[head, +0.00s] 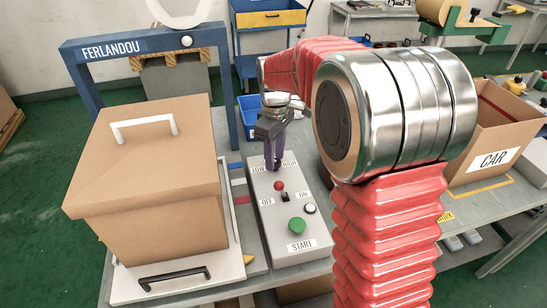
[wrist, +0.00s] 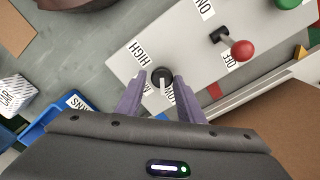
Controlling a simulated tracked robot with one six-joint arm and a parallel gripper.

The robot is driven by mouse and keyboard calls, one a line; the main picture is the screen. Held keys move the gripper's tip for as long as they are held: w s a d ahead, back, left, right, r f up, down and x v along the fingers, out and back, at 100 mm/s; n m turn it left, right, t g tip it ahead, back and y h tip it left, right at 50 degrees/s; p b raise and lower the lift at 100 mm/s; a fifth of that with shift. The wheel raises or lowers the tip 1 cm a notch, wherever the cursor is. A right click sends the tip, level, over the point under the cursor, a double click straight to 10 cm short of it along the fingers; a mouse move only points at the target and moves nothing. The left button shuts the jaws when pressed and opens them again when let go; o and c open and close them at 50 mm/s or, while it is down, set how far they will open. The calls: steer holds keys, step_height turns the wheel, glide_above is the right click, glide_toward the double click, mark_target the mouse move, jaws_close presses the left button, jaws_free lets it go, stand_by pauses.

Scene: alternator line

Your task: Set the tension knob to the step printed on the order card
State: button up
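The tension knob (wrist: 163,77) is a small black knob with a white pointer line on the grey control box (wrist: 205,55). In the wrist view the pointer runs toward the bottom of the picture. A HIGH label lies left of the knob; the label below right, partly covered, looks like LOW. My gripper (wrist: 161,84) has its two purple fingers apart, one on each side of the knob, with gaps visible. In the head view my gripper (head: 271,158) points down over the far end of the control box (head: 265,205) and hides the knob. I cannot make out an order card.
The box also carries a red-balled OFF/ON lever (head: 280,187) and a green START button (head: 296,225). A CAR carton (head: 495,135) stands right.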

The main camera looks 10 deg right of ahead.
steer(key=shift+o, duration=1.3)
steer(key=shift+s+f, duration=0.1)
steer(key=shift+s, duration=0.05)
step_height(320, 180, up, 14)
steer(key=shift+f, duration=0.15)
